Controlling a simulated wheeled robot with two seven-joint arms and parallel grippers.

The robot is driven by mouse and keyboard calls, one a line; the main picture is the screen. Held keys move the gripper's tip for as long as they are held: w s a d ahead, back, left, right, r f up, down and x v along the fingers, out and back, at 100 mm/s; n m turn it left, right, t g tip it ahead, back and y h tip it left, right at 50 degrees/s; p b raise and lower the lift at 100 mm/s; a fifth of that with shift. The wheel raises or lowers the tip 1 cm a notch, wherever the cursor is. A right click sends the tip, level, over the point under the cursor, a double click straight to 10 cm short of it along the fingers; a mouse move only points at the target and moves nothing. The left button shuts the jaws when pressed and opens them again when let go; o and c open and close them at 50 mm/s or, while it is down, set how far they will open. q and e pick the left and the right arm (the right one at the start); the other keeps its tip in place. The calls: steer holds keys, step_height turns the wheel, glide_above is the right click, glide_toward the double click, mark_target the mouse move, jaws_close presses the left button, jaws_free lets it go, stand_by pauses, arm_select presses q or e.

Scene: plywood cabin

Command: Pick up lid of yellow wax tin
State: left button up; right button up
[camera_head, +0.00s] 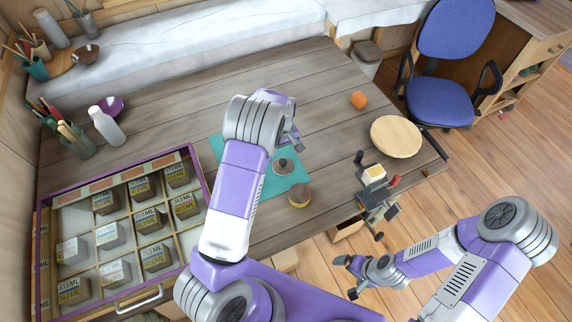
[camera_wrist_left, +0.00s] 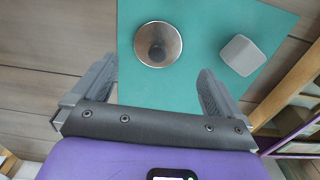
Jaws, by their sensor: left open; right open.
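A round metal lid with a dark knob (camera_head: 283,166) lies on the teal mat (camera_head: 279,186). It also shows in the left wrist view (camera_wrist_left: 170,38). My left gripper (camera_head: 294,138) is open and empty above the mat. In the left wrist view, the lid lies ahead of and between its fingertips (camera_wrist_left: 157,70), apart from them. My right gripper (camera_head: 353,277) is open and empty, off the table's near edge.
A pale grey rounded block (camera_wrist_left: 242,55) lies on the mat beside the lid. A compartment tray (camera_head: 192,160) with labelled blocks stands at left. The table's far middle is clear.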

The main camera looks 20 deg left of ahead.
mark_target(283, 161)
arm_select(q)
steer(key=shift+w+f+b, duration=0.15)
steer(key=shift+w+f, duration=0.1)
steer(key=shift+f, duration=0.25)
steer(key=shift+w+f+b, duration=0.15)
steer(key=shift+w+f, duration=0.1)
steer(key=shift+f, duration=0.2)
steer(key=shift+s+f, duration=0.3)
steer(key=shift+f, duration=0.35)
steer(key=f, duration=0.5)
steer(key=shift+w+a+f, duration=0.15)
steer(key=shift+a+f, duration=0.05)
steer(key=shift+f, duration=0.1)
steer(key=c, duration=0.8)
